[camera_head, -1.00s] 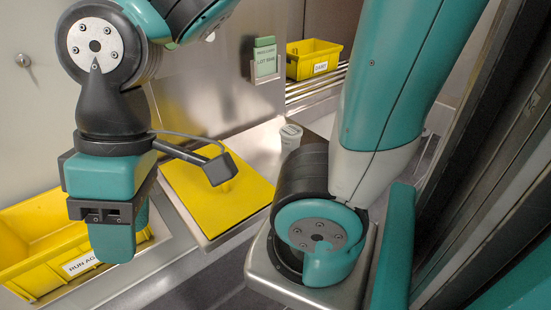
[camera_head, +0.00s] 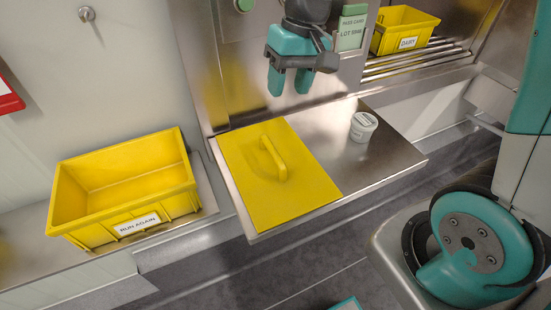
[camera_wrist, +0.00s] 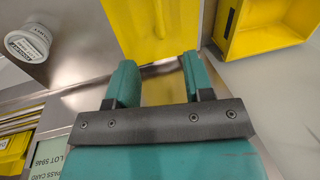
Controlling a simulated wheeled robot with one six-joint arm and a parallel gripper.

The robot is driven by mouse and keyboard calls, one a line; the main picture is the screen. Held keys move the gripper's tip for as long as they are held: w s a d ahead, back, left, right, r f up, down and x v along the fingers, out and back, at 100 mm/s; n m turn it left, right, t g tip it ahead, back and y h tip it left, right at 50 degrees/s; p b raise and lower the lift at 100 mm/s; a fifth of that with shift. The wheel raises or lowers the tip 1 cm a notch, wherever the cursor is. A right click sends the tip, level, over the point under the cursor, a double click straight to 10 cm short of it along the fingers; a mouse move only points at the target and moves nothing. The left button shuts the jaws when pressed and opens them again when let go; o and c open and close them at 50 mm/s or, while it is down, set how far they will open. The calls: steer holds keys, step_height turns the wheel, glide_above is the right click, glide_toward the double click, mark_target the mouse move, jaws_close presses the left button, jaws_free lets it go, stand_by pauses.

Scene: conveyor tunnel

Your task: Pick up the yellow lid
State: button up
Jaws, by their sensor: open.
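The yellow lid (camera_head: 262,190) is a flat square panel with a raised bar handle (camera_head: 274,158) in its middle. It lies on the left part of the steel table. My gripper (camera_head: 290,88) is open and empty, fingers pointing down, above and behind the lid near the back wall. In the wrist view the lid (camera_wrist: 135,28) shows ahead of the two teal fingers (camera_wrist: 157,80), apart from them. Its handle is mostly cut off at the top of that view.
A yellow bin labelled RUN AGAIN (camera_head: 85,217) stands left of the table. A small white tub (camera_head: 363,126) stands on the steel table (camera_head: 375,165), right of the lid. A yellow DAIRY bin (camera_head: 403,32) sits on rollers at the back right. A green lot card (camera_head: 350,32) hangs behind.

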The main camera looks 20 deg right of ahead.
steer(key=p, duration=0.1)
glide_toward(274, 149)
steer(key=x, duration=0.5)
steer(key=shift+w+d+f, duration=0.1)
steer(key=shift+f, duration=0.05)
steer(key=shift+p+x, duration=0.75)
steer(key=shift+x, duration=2.1)
jaws_close()
